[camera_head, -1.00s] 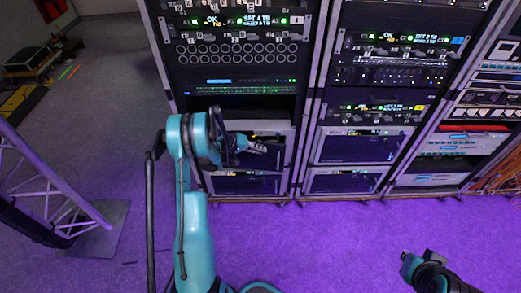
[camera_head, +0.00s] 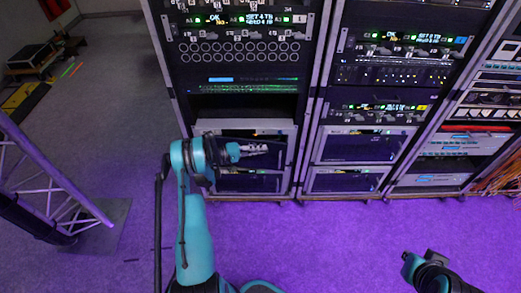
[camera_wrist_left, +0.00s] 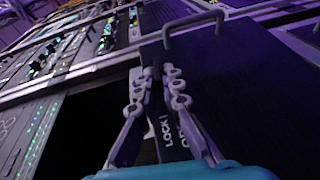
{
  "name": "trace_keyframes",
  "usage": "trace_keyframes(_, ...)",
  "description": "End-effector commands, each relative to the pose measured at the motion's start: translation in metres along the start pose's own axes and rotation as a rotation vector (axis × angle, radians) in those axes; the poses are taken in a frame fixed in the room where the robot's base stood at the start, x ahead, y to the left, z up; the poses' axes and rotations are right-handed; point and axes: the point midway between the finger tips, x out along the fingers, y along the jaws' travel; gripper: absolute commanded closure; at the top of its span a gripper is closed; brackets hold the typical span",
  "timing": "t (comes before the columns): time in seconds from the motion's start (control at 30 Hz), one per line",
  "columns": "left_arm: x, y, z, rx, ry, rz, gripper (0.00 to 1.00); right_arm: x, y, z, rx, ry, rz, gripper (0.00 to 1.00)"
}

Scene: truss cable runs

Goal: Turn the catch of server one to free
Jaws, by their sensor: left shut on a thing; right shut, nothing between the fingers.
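A label plate (camera_wrist_left: 168,135) with "LOCK" and the start of a second word shows between the fingers. The dark front panel (camera_wrist_left: 245,95) has a grey bar handle (camera_wrist_left: 193,22) just beyond the fingertips. The catch's exact angle is hidden. My right gripper (camera_head: 407,262) is shut and empty, low on the right over the floor.
The racks stand side by side, with lit units (camera_head: 250,20) above and a middle rack (camera_head: 355,147) close on the right. A truss stand (camera_head: 50,195) is at the left. The purple-lit floor (camera_head: 310,245) in front is clear.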

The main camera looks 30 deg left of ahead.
Motion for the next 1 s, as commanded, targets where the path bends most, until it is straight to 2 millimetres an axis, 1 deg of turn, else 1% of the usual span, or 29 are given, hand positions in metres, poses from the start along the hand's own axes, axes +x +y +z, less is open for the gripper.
trace_keyframes(0.43,0.0,0.0,0.0,-0.004,0.0,0.007,1.0,0.0,0.0,0.0,0.0,0.0,0.0,1.0)
trace_keyframes(0.47,0.0,0.0,0.0,-0.004,0.0,0.007,0.85,0.0,0.0,0.0,0.0,0.0,0.0,1.0)
trace_keyframes(0.5,0.0,0.0,0.0,-0.004,0.0,0.006,0.75,0.0,0.0,0.0,0.0,0.0,0.0,1.0)
trace_keyframes(0.53,0.0,0.0,0.0,-0.003,0.0,0.006,0.72,0.0,0.0,0.0,0.0,0.0,0.0,1.0)
trace_keyframes(0.83,-0.001,0.0,0.0,-0.003,0.001,0.006,0.72,0.0,0.0,0.0,0.0,0.0,0.0,1.0)
trace_keyframes(0.93,-0.009,0.0,-0.001,-0.004,0.002,0.006,0.72,0.0,0.0,0.0,0.0,0.0,0.0,1.0)
trace_keyframes(1.0,-0.02,-0.001,-0.001,-0.004,0.004,0.006,0.72,0.0,0.0,0.0,0.0,0.0,0.0,1.0)
